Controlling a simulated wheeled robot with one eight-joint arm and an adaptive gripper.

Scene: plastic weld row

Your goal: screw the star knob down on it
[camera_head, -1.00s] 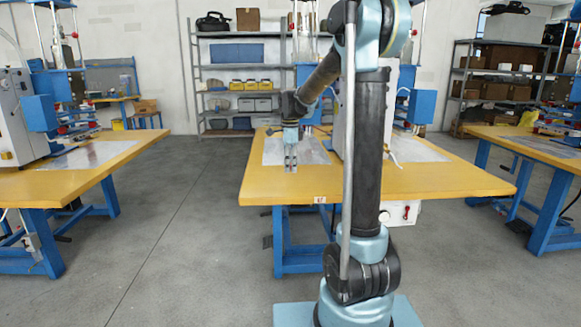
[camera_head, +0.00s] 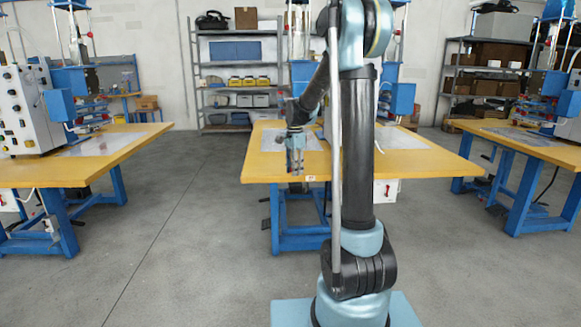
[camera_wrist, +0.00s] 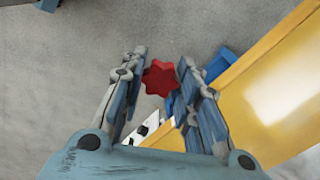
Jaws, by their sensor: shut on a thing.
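A red star knob (camera_wrist: 160,78) sits between the fingertips of my gripper (camera_wrist: 161,60) in the wrist view. The fingers are shut on it. In the head view my gripper (camera_head: 295,170) points down at the near left part of the yellow table (camera_head: 420,165), close to its front edge. The knob is too small to make out there. Bare grey floor lies behind the knob in the wrist view, and the yellow table top (camera_wrist: 245,130) is to the right. I cannot make out a part for the knob to screw onto.
A clear sheet (camera_head: 395,138) lies on the middle table behind my arm. Similar worktables stand at the left (camera_head: 95,160) and right (camera_head: 535,145). A grey shelf (camera_head: 240,65) stands at the back.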

